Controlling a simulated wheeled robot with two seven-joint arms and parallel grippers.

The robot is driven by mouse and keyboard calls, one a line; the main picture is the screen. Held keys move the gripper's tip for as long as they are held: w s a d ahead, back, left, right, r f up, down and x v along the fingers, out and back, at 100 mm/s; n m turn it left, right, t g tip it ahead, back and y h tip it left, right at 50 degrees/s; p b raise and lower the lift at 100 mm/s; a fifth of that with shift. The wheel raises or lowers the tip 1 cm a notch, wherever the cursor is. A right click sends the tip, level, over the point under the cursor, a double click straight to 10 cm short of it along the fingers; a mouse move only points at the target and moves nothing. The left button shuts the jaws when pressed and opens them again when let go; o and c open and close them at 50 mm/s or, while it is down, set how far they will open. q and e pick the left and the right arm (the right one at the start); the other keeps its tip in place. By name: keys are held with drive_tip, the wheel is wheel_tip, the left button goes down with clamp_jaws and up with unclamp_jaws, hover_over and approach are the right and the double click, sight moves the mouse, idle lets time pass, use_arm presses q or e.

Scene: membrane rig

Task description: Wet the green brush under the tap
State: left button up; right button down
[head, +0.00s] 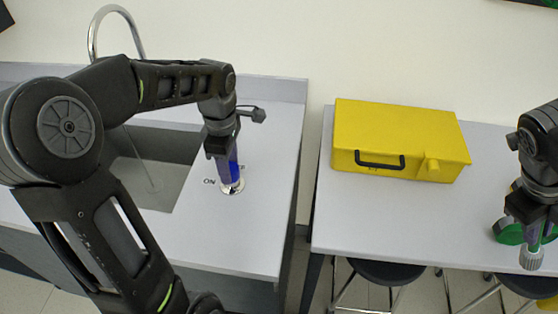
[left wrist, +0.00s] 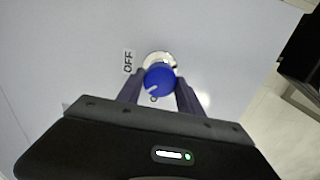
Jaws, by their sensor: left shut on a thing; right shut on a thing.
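My left gripper (head: 231,172) is shut on the blue knob (left wrist: 159,80) on the counter right of the sink. The knob's white pointer mark faces lower left in the left wrist view, away from the OFF label (left wrist: 128,62). The chrome tap (head: 113,10) arches over the sink (head: 150,170), partly hidden by my left arm. A thin pale line, seemingly running water (head: 142,160), falls into the sink.
A yellow box (head: 400,135) with a black handle stands on the right table (head: 400,215). A gap separates the sink counter from that table. Black stools (head: 388,272) stand under the table.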

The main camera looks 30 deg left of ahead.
use_arm(q)
drive_tip(key=m+b, duration=0.1)
drive_tip(key=m, duration=0.3)
drive_tip(key=shift+m, duration=0.3)
use_arm(e)
drive_tip(key=shift+f, duration=0.45)
use_arm(q)
drive_tip(key=m, duration=0.4)
use_arm(e)
drive_tip(key=shift+f, duration=0.2)
use_arm(q)
drive_tip(key=o, duration=1.4)
drive_tip(key=shift+r, duration=0.1)
